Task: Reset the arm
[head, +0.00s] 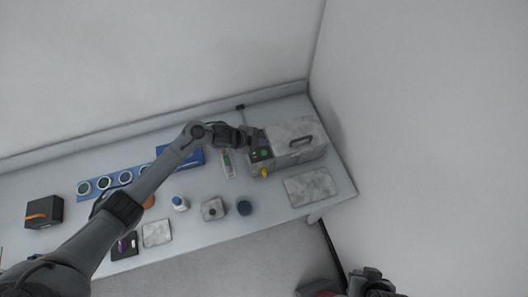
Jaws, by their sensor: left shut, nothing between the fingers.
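My left arm reaches from the lower left across the bench. Its gripper (255,136) is shut and empty, at the left end of the grey marbled instrument box (297,134), close to its dark panel with small green lights (261,154). I cannot tell whether it touches the box. Part of my right arm shows at the bottom edge, right of centre; whether its gripper is open or shut does not show.
The bench (275,215) holds a blue strip with several round pieces (103,183), a black box with an orange band (44,212), a small white bottle (179,203), a dark blue round pot (244,207) and a marbled plate (312,187). Walls stand behind and right.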

